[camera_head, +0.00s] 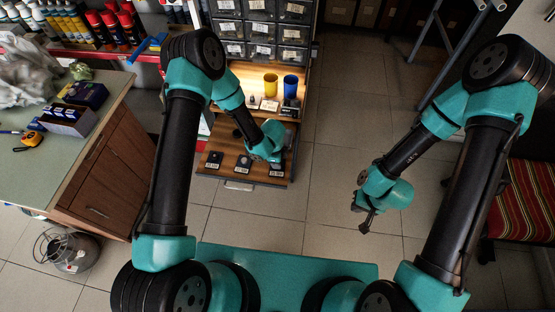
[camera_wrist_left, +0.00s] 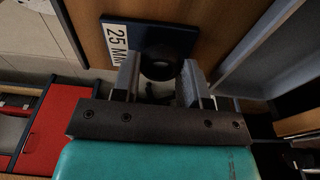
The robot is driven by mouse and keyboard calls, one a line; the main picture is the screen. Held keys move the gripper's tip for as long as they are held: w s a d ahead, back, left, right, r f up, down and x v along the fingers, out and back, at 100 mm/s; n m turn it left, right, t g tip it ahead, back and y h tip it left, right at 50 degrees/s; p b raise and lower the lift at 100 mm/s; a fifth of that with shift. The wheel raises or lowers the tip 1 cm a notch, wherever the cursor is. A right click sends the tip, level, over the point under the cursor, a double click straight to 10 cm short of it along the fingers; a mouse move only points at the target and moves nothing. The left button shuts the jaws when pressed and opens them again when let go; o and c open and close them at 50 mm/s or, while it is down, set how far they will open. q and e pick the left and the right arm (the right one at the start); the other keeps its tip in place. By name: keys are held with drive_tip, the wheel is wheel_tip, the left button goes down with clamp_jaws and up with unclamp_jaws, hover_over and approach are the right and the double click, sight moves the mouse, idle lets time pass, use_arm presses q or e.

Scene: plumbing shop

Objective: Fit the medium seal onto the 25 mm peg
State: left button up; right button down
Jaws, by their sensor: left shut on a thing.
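My left gripper (camera_wrist_left: 160,80) is shut on a dark round seal (camera_wrist_left: 160,62), whose ring shows between the fingertips in the left wrist view. Just beyond it lies a dark blue base plate (camera_wrist_left: 187,40) with a white label reading 25 MM. The peg on this plate is not clearly visible, and I cannot tell whether the seal is around it or above it. In the head view my left arm reaches over the pull-out wooden shelf (camera_head: 228,178), and its fingertips are hidden. My right gripper (camera_head: 366,224) hangs over the bare floor, apart from everything; its opening is too small to judge.
Small dark base plates (camera_head: 214,160) with white labels stand along the low shelf. A yellow cup (camera_head: 270,85) and a blue cup (camera_head: 291,86) stand on the lit shelf behind. Drawer bins (camera_head: 262,30) rise above. The tiled floor (camera_head: 325,190) between my arms is clear.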

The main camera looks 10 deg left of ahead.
use_arm(q)
drive_tip(key=shift+f, duration=0.4)
drive_tip(key=o, duration=0.6)
wheel_tip(320, 180, up, 11)
drive_tip(key=a, duration=0.1)
drive_tip(key=shift+a, duration=0.2)
idle(1.1)
idle(0.7)
drive_tip(key=s+a+f+n+h, duration=0.1)
drive_tip(key=s+a+n, duration=0.6)
drive_tip(key=s+n, duration=0.2)
drive_tip(key=s+a+f+n+h, duration=0.1)
drive_tip(key=s+a+f+n, duration=0.1)
drive_tip(key=s+a+n, duration=0.5)
drive_tip(key=s+n, duration=0.2)
drive_tip(key=n, duration=0.2)
drive_tip(key=shift+s+f+t, duration=0.3)
drive_tip(key=shift+t, duration=0.1)
